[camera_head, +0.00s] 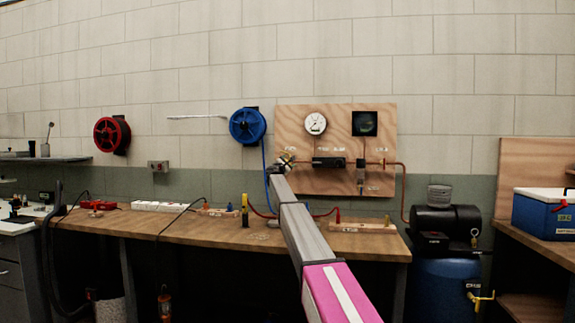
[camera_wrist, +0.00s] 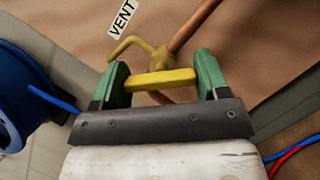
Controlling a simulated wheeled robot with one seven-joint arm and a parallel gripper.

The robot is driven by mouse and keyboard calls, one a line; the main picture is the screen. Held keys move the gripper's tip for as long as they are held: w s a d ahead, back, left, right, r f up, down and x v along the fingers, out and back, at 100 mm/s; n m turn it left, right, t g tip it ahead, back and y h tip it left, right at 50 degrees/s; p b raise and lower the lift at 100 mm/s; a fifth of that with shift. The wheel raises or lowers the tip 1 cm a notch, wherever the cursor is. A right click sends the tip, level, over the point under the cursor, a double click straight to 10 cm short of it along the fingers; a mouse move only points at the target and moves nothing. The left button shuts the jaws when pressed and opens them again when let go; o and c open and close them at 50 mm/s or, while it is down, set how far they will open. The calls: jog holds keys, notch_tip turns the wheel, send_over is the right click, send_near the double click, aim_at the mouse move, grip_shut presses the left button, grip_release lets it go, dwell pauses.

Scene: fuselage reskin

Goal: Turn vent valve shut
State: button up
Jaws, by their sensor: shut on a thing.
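The vent valve (camera_wrist: 157,59) is brass-yellow, with a bent arm at its upper left and a flat yellow handle (camera_wrist: 160,82) in front. It sits on a copper pipe beside a white VENT label (camera_wrist: 122,18) in the wrist view. My gripper (camera_wrist: 162,74) has green fingers, one at each end of the yellow handle, and is shut on it lengthwise. In the head view my gripper (camera_head: 277,171) reaches the lower left of the wooden panel (camera_head: 290,120). There the valve (camera_head: 286,159) is small and partly hidden, so its exact angle is unclear.
The panel carries a round gauge (camera_head: 316,123), a black box (camera_head: 364,123) and copper piping. A blue hose reel (camera_head: 247,126) hangs close at left. The workbench (camera_head: 180,228) below holds a power strip (camera_head: 160,206) and small tools. A compressor (camera_head: 446,225) stands at right.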

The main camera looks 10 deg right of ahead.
jog(key=m+g, duration=0.1)
jog(key=m, duration=0.1)
jog(key=m+g, duration=0.1)
jog(key=m, duration=0.2)
jog(key=shift+m+h, duration=0.3)
jog(key=m+g, duration=0.2)
jog(key=m, duration=0.2)
jog(key=shift+m, duration=0.4)
jog(key=o, duration=0.9)
jog(key=shift+o, duration=0.2)
jog(key=v, duration=1)
jog(key=shift+s+r, duration=0.2)
jog(key=shift+s, duration=0.2)
jog(key=shift+a, duration=0.15)
